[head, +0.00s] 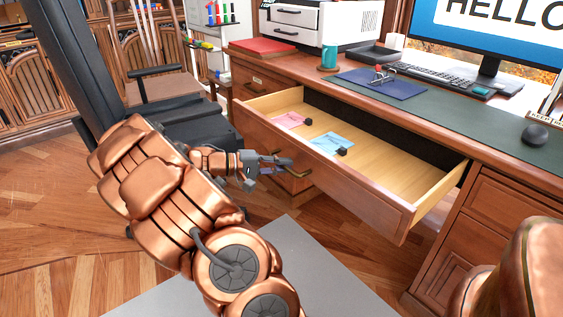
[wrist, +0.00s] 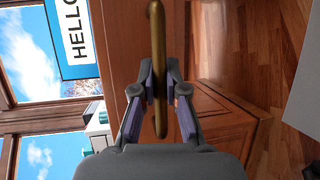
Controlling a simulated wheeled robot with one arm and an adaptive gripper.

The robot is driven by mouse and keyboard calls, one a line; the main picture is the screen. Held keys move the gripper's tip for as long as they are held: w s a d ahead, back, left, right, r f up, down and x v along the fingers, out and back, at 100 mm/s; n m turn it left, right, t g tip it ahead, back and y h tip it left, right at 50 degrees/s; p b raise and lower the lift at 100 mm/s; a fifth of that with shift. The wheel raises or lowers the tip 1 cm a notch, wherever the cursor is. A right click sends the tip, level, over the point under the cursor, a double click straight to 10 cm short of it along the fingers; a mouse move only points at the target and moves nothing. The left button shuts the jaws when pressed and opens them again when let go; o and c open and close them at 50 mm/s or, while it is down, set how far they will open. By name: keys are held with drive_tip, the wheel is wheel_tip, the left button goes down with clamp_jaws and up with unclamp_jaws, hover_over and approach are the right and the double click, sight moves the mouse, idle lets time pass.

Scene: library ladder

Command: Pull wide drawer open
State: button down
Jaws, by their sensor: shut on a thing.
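The wide drawer (head: 350,182) of the wooden desk stands pulled out, with its light wood inside showing. A pink slip (head: 287,120) and a blue slip (head: 333,143), each with a small black thing by it, lie inside. My gripper (head: 287,163) is at the drawer's front face in the head view. In the wrist view my gripper (wrist: 160,88) is shut on the brass handle (wrist: 157,35), with one finger on each side of the bar. The handle is mostly hidden behind my gripper in the head view.
The desk top (head: 450,113) holds a monitor (head: 490,35), keyboard (head: 435,73), mouse (head: 535,134), teal mug (head: 329,57) and blue folder (head: 382,83). A wooden chair (head: 160,85) stands at the back left. Wooden floor (head: 50,215) is clear at left.

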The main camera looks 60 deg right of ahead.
drive_tip(key=shift+w+r, duration=0.15)
drive_tip(key=shift+r, duration=0.1)
drive_tip(key=c, duration=1.6)
unclamp_jaws()
drive_tip(key=o, duration=0.4)
drive_tip(key=shift+f, duration=0.15)
drive_tip(key=v, duration=1.2)
